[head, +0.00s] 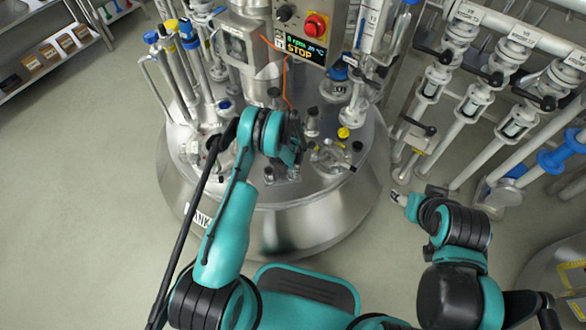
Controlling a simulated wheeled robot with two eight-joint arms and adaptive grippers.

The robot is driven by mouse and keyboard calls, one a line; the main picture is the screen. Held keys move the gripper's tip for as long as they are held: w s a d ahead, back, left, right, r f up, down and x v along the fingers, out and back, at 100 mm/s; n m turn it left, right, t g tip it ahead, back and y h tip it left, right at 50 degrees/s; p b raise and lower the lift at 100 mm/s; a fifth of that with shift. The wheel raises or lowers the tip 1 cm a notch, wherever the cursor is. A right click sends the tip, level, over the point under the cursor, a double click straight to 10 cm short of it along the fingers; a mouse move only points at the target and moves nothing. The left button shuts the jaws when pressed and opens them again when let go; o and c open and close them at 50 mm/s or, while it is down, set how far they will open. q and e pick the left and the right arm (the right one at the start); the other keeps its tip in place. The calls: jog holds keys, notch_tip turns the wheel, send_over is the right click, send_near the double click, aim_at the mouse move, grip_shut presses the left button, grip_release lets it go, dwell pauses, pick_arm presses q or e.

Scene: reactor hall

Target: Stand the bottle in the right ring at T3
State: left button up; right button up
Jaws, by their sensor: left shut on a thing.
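My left gripper (291,155) is low over the lid of the round steel tank (300,222). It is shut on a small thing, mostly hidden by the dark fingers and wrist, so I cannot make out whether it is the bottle. Small fittings with dark caps stand on the lid around it, and a clear glass-like piece (330,157) lies just right of it. I cannot pick out the T3 label or its rings. My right gripper (400,198) is right of the tank, apart from it; its fingers are too small to read.
A control box with a red stop button (315,25) stands behind the lid. Blue-capped columns (190,50) rise at the lid's left. Valved pipes (475,95) crowd the right. A shelf with boxes (60,45) is at upper left. The floor at left is clear.

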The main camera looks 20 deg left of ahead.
pick_arm(q)
jog(key=o, duration=0.9)
jog(key=s+r+m+t+p, duration=0.15)
jog(key=r+m, duration=0.25)
jog(key=r, duration=1)
jog(key=s+r+m+t+p, duration=0.1)
jog(key=s+r+m, duration=0.25)
jog(key=r, duration=0.95)
jog(key=s+r+m+t+p, duration=0.15)
jog(key=r+m, duration=0.35)
jog(key=r, duration=0.9)
jog(key=s+r+m+t, duration=0.1)
jog(key=s+r+m, duration=0.1)
jog(key=s+m, duration=0.3)
jog(key=s+r+m+t, duration=0.1)
jog(key=s+r+m, duration=0.2)
jog(key=s+m, duration=0.2)
jog(key=s+r+m+t, duration=0.1)
jog(key=s+r+m, duration=0.1)
jog(key=s+m, duration=0.3)
jog(key=shift+s+a+r, duration=0.1)
jog(key=shift+s+r, duration=0.1)
jog(key=shift+s, duration=0.9)
jog(key=shift+s+r, duration=0.15)
jog(key=shift+s, duration=0.9)
